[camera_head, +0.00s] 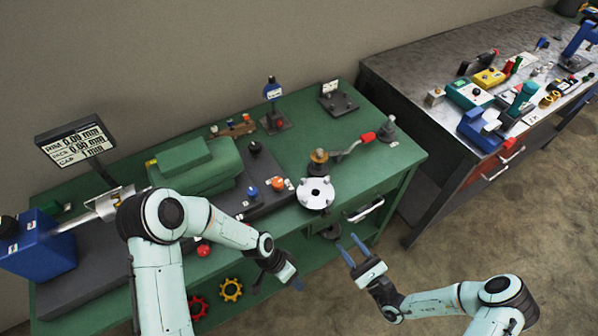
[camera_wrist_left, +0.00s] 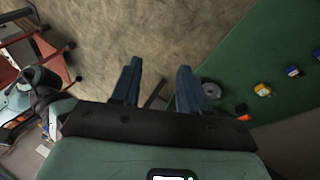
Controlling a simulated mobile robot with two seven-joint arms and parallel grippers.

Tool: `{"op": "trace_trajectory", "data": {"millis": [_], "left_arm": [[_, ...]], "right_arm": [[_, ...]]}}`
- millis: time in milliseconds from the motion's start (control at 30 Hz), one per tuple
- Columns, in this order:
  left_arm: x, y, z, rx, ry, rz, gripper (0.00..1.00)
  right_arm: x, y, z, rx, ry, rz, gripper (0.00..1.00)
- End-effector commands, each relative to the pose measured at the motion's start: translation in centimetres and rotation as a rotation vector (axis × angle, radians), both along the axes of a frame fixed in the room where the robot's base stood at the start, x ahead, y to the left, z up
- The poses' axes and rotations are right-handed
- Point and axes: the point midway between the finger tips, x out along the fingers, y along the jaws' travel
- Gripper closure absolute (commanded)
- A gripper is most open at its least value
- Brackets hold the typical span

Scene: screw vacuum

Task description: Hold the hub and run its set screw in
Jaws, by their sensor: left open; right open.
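A white round flanged piece (camera_head: 316,193), which looks like the hub, sits at the front edge of the green bench. It has a raised centre and several dark marks on its face. I cannot make out a set screw. My left gripper (camera_head: 294,279) is in front of the bench, below and left of the white piece, apart from it. In the left wrist view its two fingers (camera_wrist_left: 160,66) are spread with nothing between them. My right gripper (camera_head: 349,243) is open and empty over the floor, below and right of the white piece.
On the green bench (camera_head: 400,158) are a crank with a red handle (camera_head: 362,138), a green machine housing (camera_head: 195,165) and a readout display (camera_head: 75,142). A cluttered grey bench (camera_head: 420,65) stands at the right. Open floor (camera_head: 450,235) lies in front.

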Motion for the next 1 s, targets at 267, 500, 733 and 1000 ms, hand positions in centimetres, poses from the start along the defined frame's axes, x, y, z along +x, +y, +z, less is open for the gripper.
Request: {"op": "trace_trajectory", "data": {"millis": [267,500,733,1000], "left_arm": [[8.0,-4.2,14.8,-0.006,-0.324,-0.782,0.56],[12.7,-3.3,26.4,0.082,-0.516,-1.286,0.56],[16.6,-0.5,29.6,0.147,-0.591,-1.455,0.56],[17.4,-0.1,28.2,0.159,-0.600,-1.486,0.56]], "right_arm": [[0.0,0.0,0.0,0.000,0.000,0.001,0.57],[0.0,0.0,0.0,0.000,0.001,0.001,0.57],[0.0,0.0,0.0,0.000,0.001,0.001,0.57],[0.0,0.0,0.0,0.000,0.001,0.001,0.57]]}}
